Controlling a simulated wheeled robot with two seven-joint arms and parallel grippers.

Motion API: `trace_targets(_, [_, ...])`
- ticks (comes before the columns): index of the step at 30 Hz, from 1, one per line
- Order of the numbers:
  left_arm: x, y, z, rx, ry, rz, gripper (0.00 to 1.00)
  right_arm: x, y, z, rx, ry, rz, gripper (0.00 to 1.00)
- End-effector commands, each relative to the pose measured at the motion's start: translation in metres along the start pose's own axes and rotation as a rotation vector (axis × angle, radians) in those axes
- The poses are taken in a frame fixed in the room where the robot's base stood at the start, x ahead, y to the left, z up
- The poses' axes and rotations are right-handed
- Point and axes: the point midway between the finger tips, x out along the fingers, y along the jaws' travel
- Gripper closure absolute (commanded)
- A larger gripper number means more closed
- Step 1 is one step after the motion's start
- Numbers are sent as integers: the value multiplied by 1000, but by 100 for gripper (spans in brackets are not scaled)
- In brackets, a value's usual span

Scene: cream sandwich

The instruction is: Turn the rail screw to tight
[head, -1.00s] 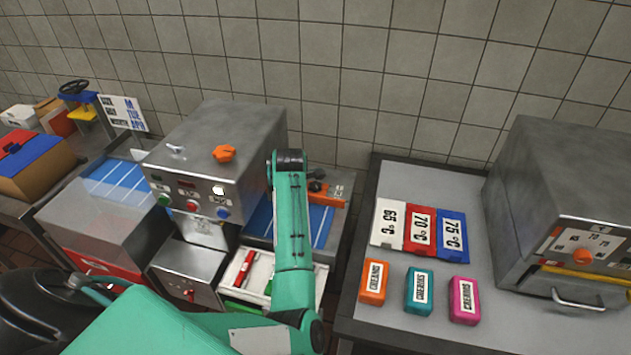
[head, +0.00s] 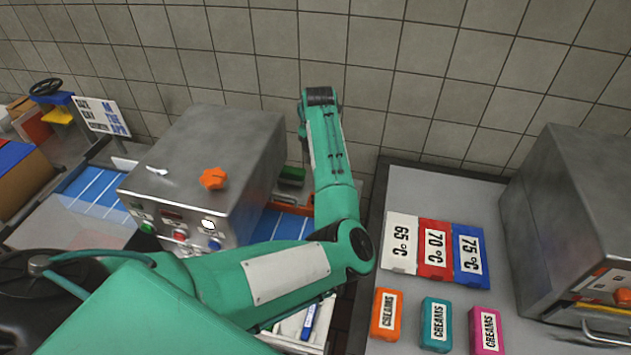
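I cannot make out the rail screw now. The spot behind the machine's right side, where an orange rail piece with a dark knob showed earlier, is covered by my teal arm. One teal arm of mine comes in from the lower left, bends at the middle and reaches up past the machine. Neither gripper is visible.
Blue striped surfaces (head: 88,195) flank the machine. A white tray (head: 290,335) with a blue marker-like item is partly under my arm. On the right table (head: 440,190) lie temperature cards (head: 435,248), CREAMS blocks (head: 436,322) and a grey oven (head: 580,210). A handwheel (head: 46,87) stands far left.

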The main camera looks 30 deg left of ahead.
Motion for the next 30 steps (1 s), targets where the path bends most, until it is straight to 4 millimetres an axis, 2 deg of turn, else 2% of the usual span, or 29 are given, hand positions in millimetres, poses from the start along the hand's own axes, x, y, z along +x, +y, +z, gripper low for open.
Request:
trace_targets(5, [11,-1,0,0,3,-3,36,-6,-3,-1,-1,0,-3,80])
trace_targets(12, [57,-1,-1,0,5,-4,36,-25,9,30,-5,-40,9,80])
trace_targets(14, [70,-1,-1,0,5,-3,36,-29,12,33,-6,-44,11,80])
trace_targets(17, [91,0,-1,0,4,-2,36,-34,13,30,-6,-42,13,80])
trace_targets(21, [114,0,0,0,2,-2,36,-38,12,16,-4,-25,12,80])
trace_targets(25, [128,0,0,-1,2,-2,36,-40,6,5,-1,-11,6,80])
trace_targets(30, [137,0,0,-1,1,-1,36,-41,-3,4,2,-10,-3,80])
